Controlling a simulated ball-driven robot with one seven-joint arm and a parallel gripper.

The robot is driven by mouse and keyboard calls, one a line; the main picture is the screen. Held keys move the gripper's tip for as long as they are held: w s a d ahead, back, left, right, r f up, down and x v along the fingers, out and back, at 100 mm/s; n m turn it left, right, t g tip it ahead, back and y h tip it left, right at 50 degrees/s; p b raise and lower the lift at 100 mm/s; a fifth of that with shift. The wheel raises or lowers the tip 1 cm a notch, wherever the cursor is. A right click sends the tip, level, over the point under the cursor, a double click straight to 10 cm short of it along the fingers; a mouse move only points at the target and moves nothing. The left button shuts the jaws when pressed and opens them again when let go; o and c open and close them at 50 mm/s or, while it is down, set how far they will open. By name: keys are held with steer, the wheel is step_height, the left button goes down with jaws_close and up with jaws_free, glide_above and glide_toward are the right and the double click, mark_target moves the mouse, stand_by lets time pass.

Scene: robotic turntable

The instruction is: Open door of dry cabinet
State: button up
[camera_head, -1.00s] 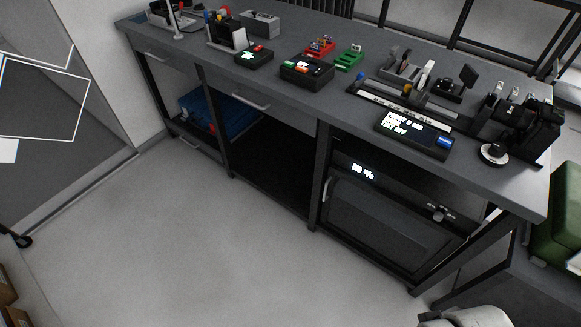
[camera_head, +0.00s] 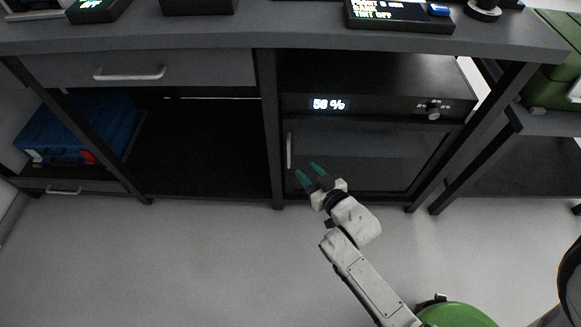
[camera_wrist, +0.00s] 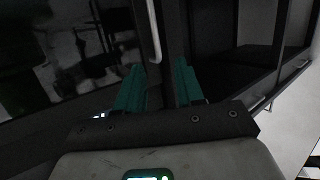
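The pale vertical door handle (camera_head: 289,150) is on the door's left edge. My gripper (camera_head: 308,171) is in front of the door, just right of and below the handle in the head view. In the wrist view the handle (camera_wrist: 153,30) shows beyond the two green fingers (camera_wrist: 158,68), in line with the gap between them. The gripper is open and empty. I see no clear contact with the handle.
A bench leg (camera_head: 270,130) stands just left of the cabinet. An open dark bay and a blue case (camera_head: 85,130) lie further left. A drawer with a handle (camera_head: 130,75) is above the bay. The grey floor (camera_head: 180,260) in front is clear.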

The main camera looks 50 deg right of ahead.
steer(key=w+d+f+t+b, duration=0.2)
steer(key=w+d+b, duration=0.2)
steer(key=w, duration=0.5)
steer(key=shift+w+f+t+h+b, duration=0.3)
steer(key=shift+w+f+t+b, duration=0.1)
steer(key=shift+b, duration=0.55)
steer(key=shift+c, duration=0.5)
jaws_close()
